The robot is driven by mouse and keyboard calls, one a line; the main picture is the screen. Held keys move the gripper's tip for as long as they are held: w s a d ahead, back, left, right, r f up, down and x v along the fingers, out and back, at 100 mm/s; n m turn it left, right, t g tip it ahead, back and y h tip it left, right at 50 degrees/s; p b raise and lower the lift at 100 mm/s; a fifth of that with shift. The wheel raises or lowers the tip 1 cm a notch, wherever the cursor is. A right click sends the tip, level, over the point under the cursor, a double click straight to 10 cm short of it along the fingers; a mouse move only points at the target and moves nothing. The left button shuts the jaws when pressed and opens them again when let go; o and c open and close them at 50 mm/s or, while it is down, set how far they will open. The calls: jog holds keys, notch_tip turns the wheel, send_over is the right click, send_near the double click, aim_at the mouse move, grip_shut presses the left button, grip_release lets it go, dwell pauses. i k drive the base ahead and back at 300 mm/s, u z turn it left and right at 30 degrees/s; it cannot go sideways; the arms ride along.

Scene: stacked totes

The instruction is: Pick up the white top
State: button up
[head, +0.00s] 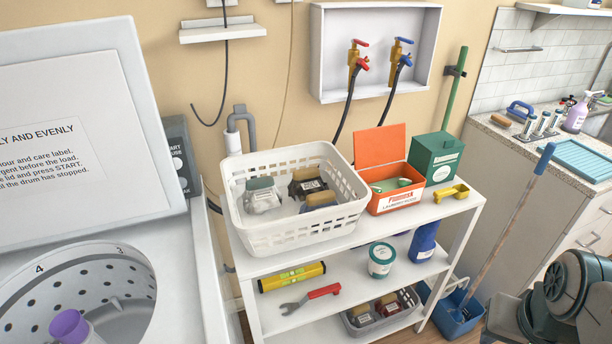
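A white bundle, which looks like the white top (264,203), lies in the left part of the white laundry basket (294,240). A grey-green block-like piece (260,183) sits at its upper edge; I cannot tell whether it is part of it. A dark bundle with a pale label (308,187) lies to its right in the basket, with an olive-tan block (320,200) just in front. The basket stands on the top shelf of a white rack. Parts of my arm show at the lower right; my gripper is not in view.
An open orange box (395,199), a green box (434,158) and a yellow tool (451,193) stand right of the basket. An open washer drum (85,285) with a purple-capped item is at left. A blue bucket (458,312) with a mop stands on the floor at right.

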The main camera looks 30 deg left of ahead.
aim_at(261, 194)
jog(key=z, duration=0.05)
jog(key=i, duration=0.85)
jog(key=u, duration=2.75)
